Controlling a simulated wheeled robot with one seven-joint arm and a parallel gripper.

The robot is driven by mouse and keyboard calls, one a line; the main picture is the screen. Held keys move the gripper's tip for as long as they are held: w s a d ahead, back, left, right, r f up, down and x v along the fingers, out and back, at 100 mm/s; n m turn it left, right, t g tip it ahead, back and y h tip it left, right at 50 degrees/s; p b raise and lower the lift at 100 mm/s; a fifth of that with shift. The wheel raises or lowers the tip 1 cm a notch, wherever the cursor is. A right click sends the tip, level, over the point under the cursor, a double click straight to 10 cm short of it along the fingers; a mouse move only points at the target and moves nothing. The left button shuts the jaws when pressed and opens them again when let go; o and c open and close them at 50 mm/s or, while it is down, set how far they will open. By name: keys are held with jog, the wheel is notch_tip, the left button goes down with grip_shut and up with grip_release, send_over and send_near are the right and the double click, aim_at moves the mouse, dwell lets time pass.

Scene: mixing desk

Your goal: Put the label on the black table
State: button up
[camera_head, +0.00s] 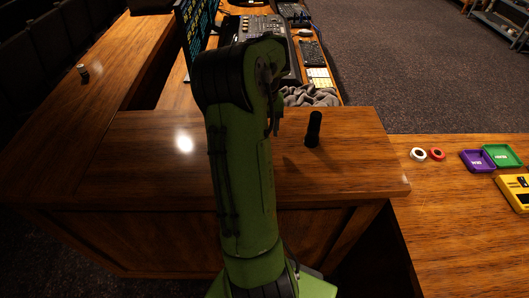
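I cannot pick out a label for certain in the head view. No black table is clearly recognisable; the desk surfaces I see are brown wood. My green arm rises through the middle of the picture and bends over near the top. A dark part at its far end, perhaps my gripper (273,122), shows only in part beside the arm. Its fingers cannot be made out, nor whether it holds anything. A black upright cylinder (314,129) stands on the wooden desk (350,165) to the right of it.
On the right desk lie a white ring (417,154), a red ring (437,154), a purple tray (477,161), a green tray (502,156) and a yellow device (515,190). A grey cloth (309,96) and mixing console (265,28) lie behind. A small cylinder (82,70) stands left.

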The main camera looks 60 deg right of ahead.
notch_tip(320, 180, down, 5)
jog(key=shift+f+b, duration=0.1)
jog(key=shift+b, duration=0.4)
grip_shut()
jog(key=shift+r, duration=0.2)
notch_tip(320, 180, up, 10)
jog(key=p, duration=0.2)
jog(key=shift+p, duration=0.3)
jog(key=shift+f, duration=0.1)
